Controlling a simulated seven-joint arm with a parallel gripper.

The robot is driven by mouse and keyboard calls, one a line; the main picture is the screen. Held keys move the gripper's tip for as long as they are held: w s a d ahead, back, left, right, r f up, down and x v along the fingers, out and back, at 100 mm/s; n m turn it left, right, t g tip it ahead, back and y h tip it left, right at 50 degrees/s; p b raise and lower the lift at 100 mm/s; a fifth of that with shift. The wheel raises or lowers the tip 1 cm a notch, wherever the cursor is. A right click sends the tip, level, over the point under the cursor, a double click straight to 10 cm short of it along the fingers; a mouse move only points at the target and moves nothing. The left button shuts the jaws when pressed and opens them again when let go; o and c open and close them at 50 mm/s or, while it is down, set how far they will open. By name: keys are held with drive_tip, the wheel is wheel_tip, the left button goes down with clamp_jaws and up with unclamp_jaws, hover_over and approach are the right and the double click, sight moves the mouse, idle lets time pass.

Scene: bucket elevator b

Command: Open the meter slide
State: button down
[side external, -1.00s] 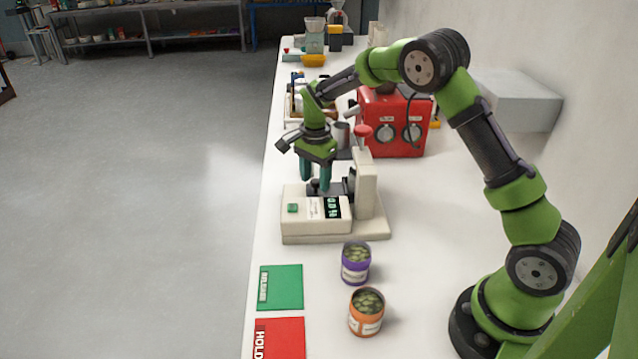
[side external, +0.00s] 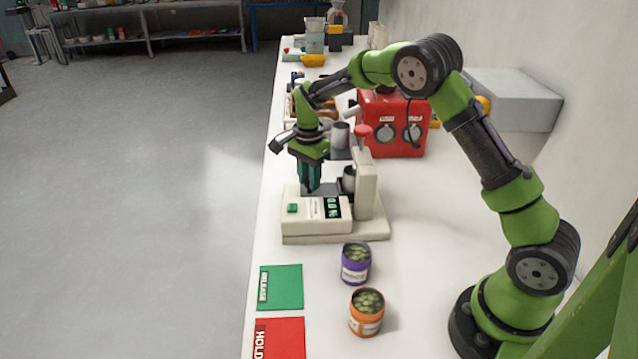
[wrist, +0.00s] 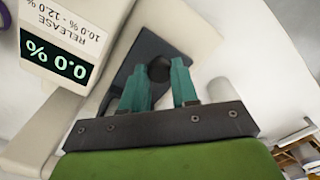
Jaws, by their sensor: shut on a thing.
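The moisture meter (side external: 315,222) is a cream bench device with a green button and a small display. The display (wrist: 55,55) reads 0.0 % in the wrist view. Its dark flat slide (wrist: 150,47) lies on top, beside the upright post (side external: 366,185). A dark round knob (wrist: 159,70) stands on the slide. My gripper (side external: 309,186) is low over the left part of the slide, fingers pointing down. In the wrist view my gripper (wrist: 160,80) has its two teal fingertips closed on the knob. The fingers partly hide the slide in the side view.
A purple can (side external: 356,263) and an orange can (side external: 366,312) stand in front of the meter. Green (side external: 281,287) and red (side external: 280,338) mats lie at the front left. A red box (side external: 393,125) with dials stands behind. The table's left edge is close to the meter.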

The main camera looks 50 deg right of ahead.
drive_tip(key=w+a, duration=0.5)
drive_tip(key=shift+w+a, duration=0.3)
drive_tip(key=shift+w, duration=0.05)
drive_tip(key=c, duration=0.9)
unclamp_jaws()
drive_tip(key=shift+o, duration=0.2)
wheel_tip(320, 180, up, 17)
